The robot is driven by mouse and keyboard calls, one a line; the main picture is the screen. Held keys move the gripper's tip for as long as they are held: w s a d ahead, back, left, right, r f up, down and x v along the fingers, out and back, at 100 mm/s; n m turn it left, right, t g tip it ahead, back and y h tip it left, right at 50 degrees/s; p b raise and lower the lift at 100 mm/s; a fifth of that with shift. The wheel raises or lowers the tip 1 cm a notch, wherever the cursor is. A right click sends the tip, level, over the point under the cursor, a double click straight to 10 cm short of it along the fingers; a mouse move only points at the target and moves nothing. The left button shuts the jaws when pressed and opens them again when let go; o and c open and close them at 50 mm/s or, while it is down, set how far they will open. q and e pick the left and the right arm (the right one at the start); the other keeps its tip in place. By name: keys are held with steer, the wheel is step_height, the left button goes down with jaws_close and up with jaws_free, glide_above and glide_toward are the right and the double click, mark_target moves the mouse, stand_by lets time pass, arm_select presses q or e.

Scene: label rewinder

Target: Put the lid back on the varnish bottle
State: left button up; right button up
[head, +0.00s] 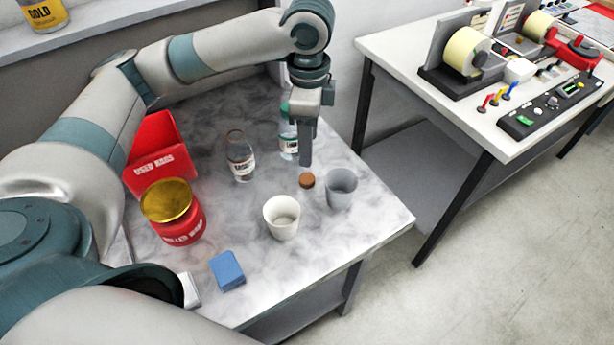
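A clear bottle (240,158) with a pale label and a brownish top stands upright at the middle back of the marbled table. A second clear bottle (288,143) with green on it stands to its right, partly hidden behind my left gripper. I cannot read which one is varnish. A small round brown lid (307,180) is at the right, beside the grey cup. My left gripper (306,162) points down just above and behind the lid. Its fingers are seen edge-on, so their opening and any contact are unclear. My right gripper is not in view.
A white cup (281,217) and a grey cup (341,187) stand close to the lid. A red tin (182,221) with a gold top, a red used-rags box (160,160) and a blue block (227,271) are leftward. A machine table (390,45) stands beyond a gap.

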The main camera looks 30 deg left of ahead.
arm_select(q)
glide_above(307, 178)
steer(key=f, duration=0.6)
steer(key=shift+s+d+p, duration=0.15)
steer(key=shift+d+p, duration=0.1)
steer(key=shift+p, duration=0.15)
steer(key=shift+f, duration=0.1)
steer(key=f, duration=0.1)
steer(key=f+p, duration=0.1)
steer(key=f, duration=0.2)
steer(key=shift+a+f+p, duration=0.1)
steer(key=shift+a+p, duration=0.15)
steer(key=shift+p, duration=0.1)
steer(key=shift+f, duration=0.45)
steer(key=c, duration=1.1)
